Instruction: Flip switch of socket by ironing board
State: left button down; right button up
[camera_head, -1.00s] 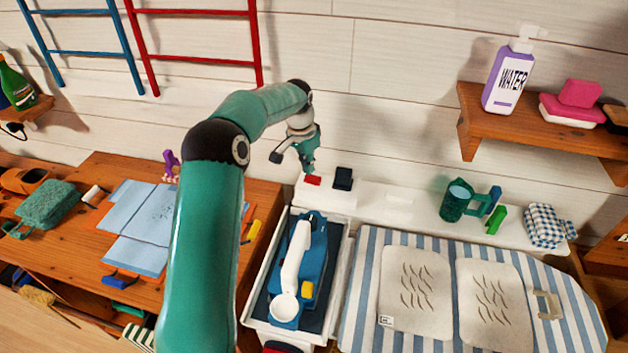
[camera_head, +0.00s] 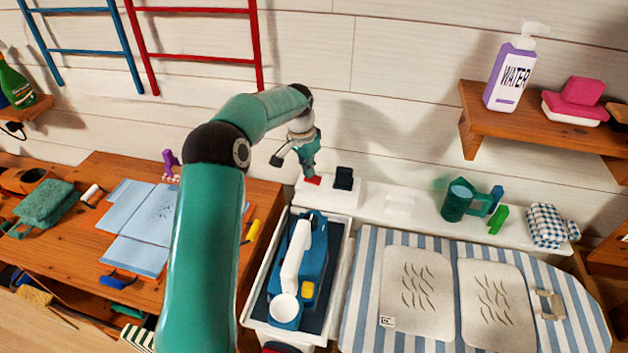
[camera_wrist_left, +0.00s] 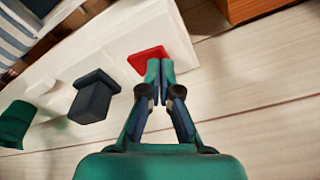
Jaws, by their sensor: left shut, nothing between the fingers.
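The socket (camera_head: 328,192) is a white block on the white ledge by the wall, just left of the ironing board (camera_head: 350,330). It carries a red switch (camera_head: 313,181) and a black plug (camera_head: 343,178). My left gripper (camera_head: 311,174) is shut and empty, with its fingertips at the red switch. In the left wrist view, the shut fingertips (camera_wrist_left: 160,66) overlap the red switch (camera_wrist_left: 146,56), apparently touching it. The black plug (camera_wrist_left: 94,97) stands beside it. The fingers hide part of the switch. My right gripper is not in view.
A tray (camera_head: 247,312) with a blue and white iron (camera_head: 300,270) sits in front of the socket. A green mug (camera_head: 456,201) stands on the ledge to the right. A shelf (camera_head: 520,128) with a bottle (camera_head: 510,75) juts from the wall at upper right.

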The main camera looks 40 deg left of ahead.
pick_arm(q)
jog(key=shift+f, duration=0.35)
jog(key=shift+r, duration=0.1)
jog(key=shift+r+p, duration=2.75)
jog(key=shift+r, duration=0.75)
jog(key=shift+d+f, duration=0.1)
